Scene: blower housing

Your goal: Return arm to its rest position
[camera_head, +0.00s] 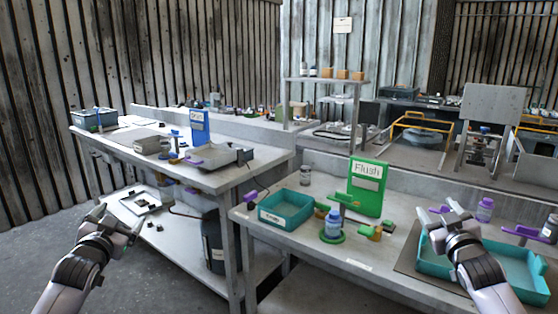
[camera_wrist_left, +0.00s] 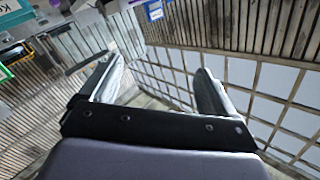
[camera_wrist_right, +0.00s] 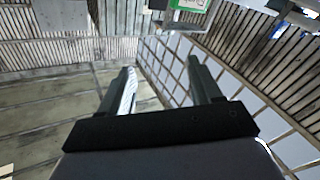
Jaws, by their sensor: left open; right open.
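My left gripper (camera_head: 112,222) is open and empty, raised in front of the left workbench at the lower left of the head view. Its two fingers stand apart with nothing between them in the left wrist view (camera_wrist_left: 160,85). My right gripper (camera_head: 454,212) is open and empty, in front of the large teal tray (camera_head: 528,273) at the lower right. Its fingers are also apart and empty in the right wrist view (camera_wrist_right: 161,85). Both wrist views face up toward walls and roof.
A blue sign (camera_head: 200,127) stands on the left bench. Grey floor (camera_head: 30,215) is clear at left.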

